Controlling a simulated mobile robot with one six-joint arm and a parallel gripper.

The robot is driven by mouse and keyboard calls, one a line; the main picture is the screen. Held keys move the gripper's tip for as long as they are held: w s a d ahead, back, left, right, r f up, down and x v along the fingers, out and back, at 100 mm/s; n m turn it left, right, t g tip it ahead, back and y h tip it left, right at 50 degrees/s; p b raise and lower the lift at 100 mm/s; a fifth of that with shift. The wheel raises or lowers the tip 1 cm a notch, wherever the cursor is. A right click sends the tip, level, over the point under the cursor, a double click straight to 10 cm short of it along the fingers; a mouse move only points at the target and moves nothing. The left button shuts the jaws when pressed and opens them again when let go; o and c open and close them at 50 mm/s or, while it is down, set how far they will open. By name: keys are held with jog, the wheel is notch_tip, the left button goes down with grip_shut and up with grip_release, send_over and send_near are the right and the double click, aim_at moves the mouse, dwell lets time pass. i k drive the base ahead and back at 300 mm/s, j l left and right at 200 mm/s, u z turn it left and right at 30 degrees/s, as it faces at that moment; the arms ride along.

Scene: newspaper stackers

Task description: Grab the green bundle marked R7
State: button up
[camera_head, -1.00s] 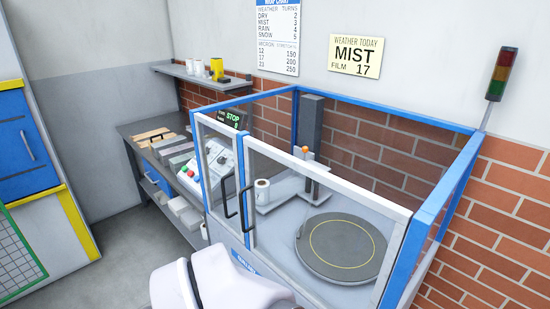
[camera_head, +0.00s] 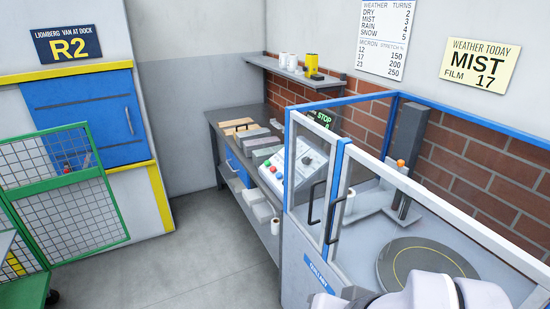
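I see no bundle clearly marked R7 in this view. Several grey, bundle-like blocks (camera_head: 262,143) lie on the dark bench, with a tan one (camera_head: 237,126) at its far end; I can read no mark on them. A green mesh cage cart (camera_head: 62,195) stands at the left, partly cut off by the picture edge, and a small red item shows behind its mesh. A white rounded part of my arm shows at the bottom right. My gripper is not in view.
A blue-framed wrapping machine with a round turntable (camera_head: 427,262) fills the right side. A blue door (camera_head: 85,119) under an R2 sign (camera_head: 67,43) is at the left. A shelf (camera_head: 300,71) hangs at the back. Grey floor (camera_head: 200,265) is clear between cart and machine.

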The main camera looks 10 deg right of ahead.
aim_at(259, 156)
jog(key=i+j+z, duration=0.2)
jog(key=j, duration=0.15)
jog(key=i+j+z, duration=0.15)
jog(key=j, duration=0.2)
jog(key=i+j+z, duration=0.2)
jog(key=j, duration=0.15)
jog(key=i+j+z, duration=0.35)
jog(key=i+j, duration=0.15)
jog(key=i+j+z, duration=0.15)
jog(key=j, duration=0.3)
jog(key=i+j+z, duration=0.3)
jog(key=j, duration=0.45)
jog(key=i+j+z, duration=0.2)
jog(key=j, duration=0.2)
jog(key=i+j+z, duration=0.15)
jog(key=j, duration=0.25)
jog(key=i+j+z, duration=0.15)
jog(key=j, duration=0.3)
jog(key=i+j+z, duration=0.4)
jog(key=i+j, duration=0.1)
jog(key=j, duration=0.05)
